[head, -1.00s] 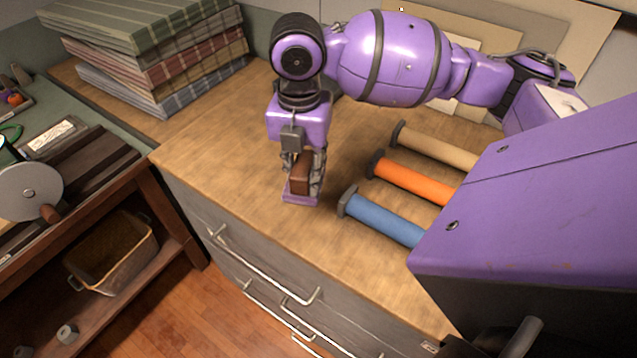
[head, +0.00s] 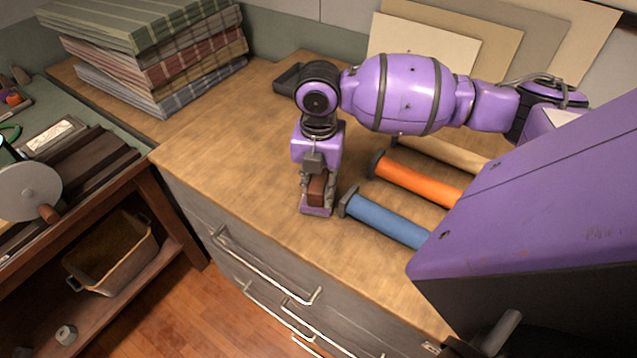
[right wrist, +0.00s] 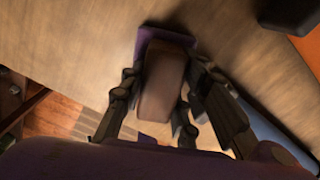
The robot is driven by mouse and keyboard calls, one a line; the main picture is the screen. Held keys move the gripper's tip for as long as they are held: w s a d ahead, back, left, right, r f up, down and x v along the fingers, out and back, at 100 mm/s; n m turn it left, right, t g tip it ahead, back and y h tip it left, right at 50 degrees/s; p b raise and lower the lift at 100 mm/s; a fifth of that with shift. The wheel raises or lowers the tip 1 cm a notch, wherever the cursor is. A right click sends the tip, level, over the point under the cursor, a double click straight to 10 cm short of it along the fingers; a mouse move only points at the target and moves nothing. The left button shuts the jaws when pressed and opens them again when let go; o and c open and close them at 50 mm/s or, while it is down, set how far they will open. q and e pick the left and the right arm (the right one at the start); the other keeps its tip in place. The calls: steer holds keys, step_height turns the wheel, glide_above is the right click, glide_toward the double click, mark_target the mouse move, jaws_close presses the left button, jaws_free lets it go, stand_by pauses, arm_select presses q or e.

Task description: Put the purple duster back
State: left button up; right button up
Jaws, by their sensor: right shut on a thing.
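The purple duster shows as a brown block-like handle (head: 317,189) with a flat purple piece (head: 317,211) at its lower end. My right gripper (head: 318,188) is shut on the brown handle and points down over the wooden counter, left of the blue roll. In the right wrist view the brown handle (right wrist: 163,85) stands between the two fingers, with the purple piece (right wrist: 165,38) beyond it. I cannot tell whether the purple piece touches the counter. My left gripper is not in view.
Blue (head: 385,220), orange (head: 420,178) and tan (head: 445,154) rolls lie right of the gripper. A dark tray-like object (head: 288,79) lies behind my arm. Folded cloths (head: 150,50) are stacked at the back left. The counter's left middle (head: 225,135) is clear.

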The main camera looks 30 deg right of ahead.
mark_target(319, 180)
steer(key=shift+f, duration=0.15)
steer(key=o, duration=1.1)
step_height(319, 180, up, 12)
